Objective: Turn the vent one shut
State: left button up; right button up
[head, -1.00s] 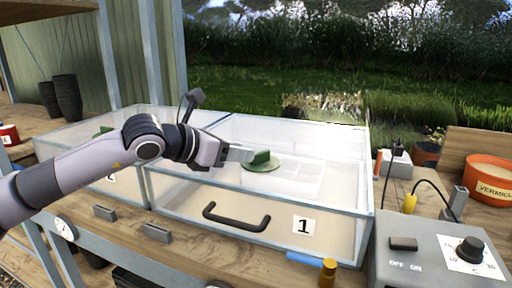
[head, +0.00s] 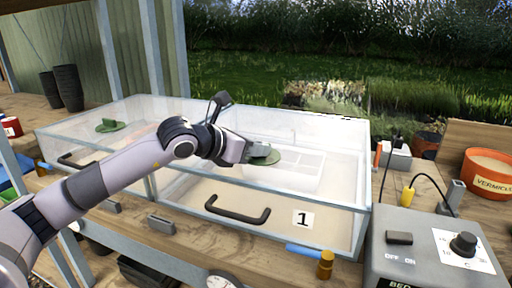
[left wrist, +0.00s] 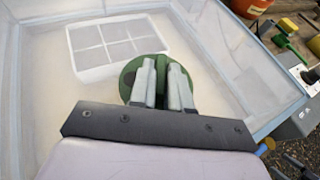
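Vent one is a green disc with a raised handle (head: 264,154) on the clear lid of the box labelled 1 (head: 303,219). My left gripper (head: 246,152) reaches it from the left, low over the lid. In the left wrist view the vent's green disc (left wrist: 128,78) shows around the fingertips (left wrist: 162,72). The two fingers are close together with a narrow gap, and appear shut on the handle, which they mostly hide. My right gripper is in neither view.
A second green vent (head: 110,125) is on the left box. A black handle (head: 237,209) sits on box 1's front. A grey control box (head: 400,258) with a knob and an orange tub (head: 490,168) stand at right. Two dark pots (head: 68,90) stand at the back left.

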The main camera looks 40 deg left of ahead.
pick_arm(q)
grip_shut()
jog(key=shift+m+h, duration=0.4)
jog(key=shift+w+a+m+g+h, duration=0.1)
jog(key=shift+a+m+g+h, duration=0.1)
jog(key=shift+m+g+h, duration=0.45)
jog(key=m+g+h, duration=0.1)
jog(key=m+h, duration=0.1)
jog(key=m+g+h, duration=0.1)
jog(key=m+h, duration=0.1)
jog(key=shift+w+a+r+g, duration=0.1)
jog(key=shift+w+a+g, duration=0.05)
jog(key=shift+w+g, duration=0.1)
jog(key=m+g+h, duration=0.2)
jog(key=m, duration=0.1)
jog(key=shift+w+a+r+g, duration=0.1)
jog(key=shift+g, duration=0.3)
jog(key=shift+w+m+g+h+p, duration=0.1)
jog(key=shift+m+g+h+p, duration=0.45)
jog(key=shift+m+g, duration=0.85)
jog(key=shift+f+g, duration=0.2)
jog(key=shift+g, duration=0.1)
